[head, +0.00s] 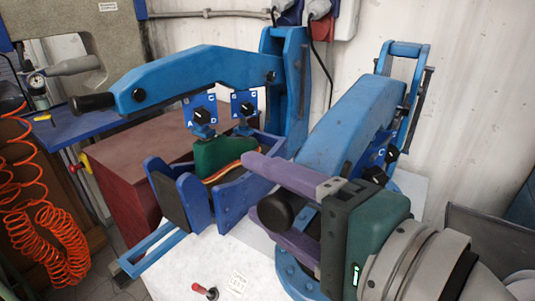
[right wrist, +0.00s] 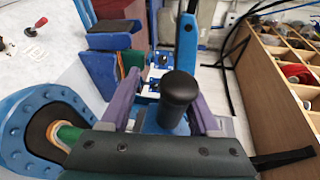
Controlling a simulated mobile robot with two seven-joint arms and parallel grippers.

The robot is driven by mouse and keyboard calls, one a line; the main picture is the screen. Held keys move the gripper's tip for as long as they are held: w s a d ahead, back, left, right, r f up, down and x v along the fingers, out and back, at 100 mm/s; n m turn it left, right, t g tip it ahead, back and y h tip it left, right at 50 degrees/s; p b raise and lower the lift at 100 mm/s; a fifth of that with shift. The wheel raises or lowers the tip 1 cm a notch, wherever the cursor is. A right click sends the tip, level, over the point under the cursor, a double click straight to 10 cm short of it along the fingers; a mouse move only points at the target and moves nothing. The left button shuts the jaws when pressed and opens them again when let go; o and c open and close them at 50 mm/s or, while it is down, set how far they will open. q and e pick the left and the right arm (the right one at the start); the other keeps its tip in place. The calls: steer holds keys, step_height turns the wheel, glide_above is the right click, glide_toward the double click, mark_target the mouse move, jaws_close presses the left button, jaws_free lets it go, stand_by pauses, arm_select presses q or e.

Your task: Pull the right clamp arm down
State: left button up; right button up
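The right clamp arm (head: 350,120) is a thick blue beam sloping down toward the front from a blue upright. Its black handle (head: 276,212) is at the low front end and also shows in the right wrist view (right wrist: 181,92). My right gripper (head: 252,188) has two purple fingers, one on each side of the handle. In the right wrist view the fingers (right wrist: 164,90) stand apart with a visible gap beside the handle, so the gripper is open. Whether a finger touches it is unclear. My left gripper is out of view.
The left clamp arm (head: 190,73) with its black handle (head: 92,102) is raised over a blue press holding a green piece (head: 222,155). A red-knobbed lever (head: 205,291) stands on the white tabletop (head: 180,275). A compartment shelf (right wrist: 285,65) is at the right in the wrist view.

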steer(key=shift+r, duration=0.1)
steer(key=v, duration=1)
steer(key=shift+b, duration=0.3)
